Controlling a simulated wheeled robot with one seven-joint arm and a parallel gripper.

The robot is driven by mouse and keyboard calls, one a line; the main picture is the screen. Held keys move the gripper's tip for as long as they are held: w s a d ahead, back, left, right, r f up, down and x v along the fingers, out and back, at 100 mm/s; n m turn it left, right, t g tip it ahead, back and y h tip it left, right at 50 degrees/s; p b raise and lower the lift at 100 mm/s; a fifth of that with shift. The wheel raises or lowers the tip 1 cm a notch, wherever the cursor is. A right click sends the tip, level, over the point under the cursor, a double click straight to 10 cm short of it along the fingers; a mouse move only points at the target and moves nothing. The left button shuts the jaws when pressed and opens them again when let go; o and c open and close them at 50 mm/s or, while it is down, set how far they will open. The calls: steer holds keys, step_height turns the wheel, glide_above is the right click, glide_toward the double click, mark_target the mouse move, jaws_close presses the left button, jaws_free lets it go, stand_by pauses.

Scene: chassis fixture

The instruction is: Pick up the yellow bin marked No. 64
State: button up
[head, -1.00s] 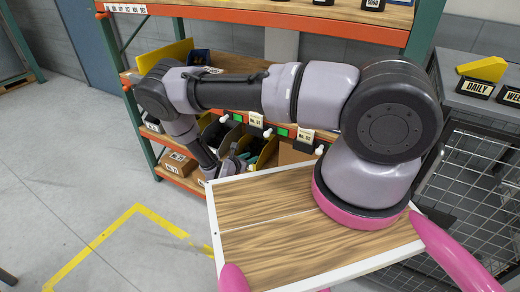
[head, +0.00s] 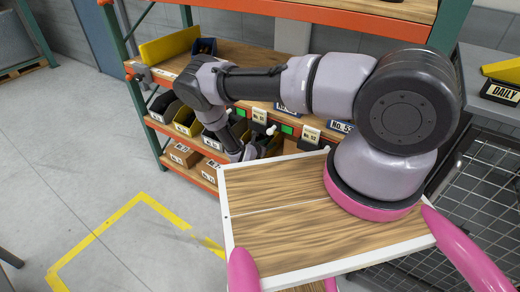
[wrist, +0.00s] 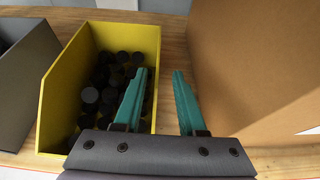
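A yellow bin (wrist: 101,60) holding several black round pieces fills the left of the wrist view; no number on it shows there. My gripper (wrist: 162,75) is open and empty. Its teal fingers lie on either side of the bin's right wall in the picture, the left one over the bin and the right one between bin and carton; I cannot tell how deep they reach. In the head view my gripper (head: 246,154) is at the shelf's bin row, largely hiding the bins there. Another yellow bin (head: 187,122) stands further left; its label is too small to read.
A cardboard box (wrist: 255,65) stands close on the right of the yellow bin, and a grey bin (wrist: 25,80) on its left. The orange upper shelf beam (head: 165,78) runs above the bin row. Small cartons (head: 182,156) sit on the shelf below.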

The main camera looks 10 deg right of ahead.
mark_target(272, 141)
steer(key=x, duration=0.4)
steer(key=shift+w+a, duration=0.1)
steer(key=shift+w, duration=0.05)
jaws_close()
steer(key=shift+r, duration=0.15)
stand_by(1.1)
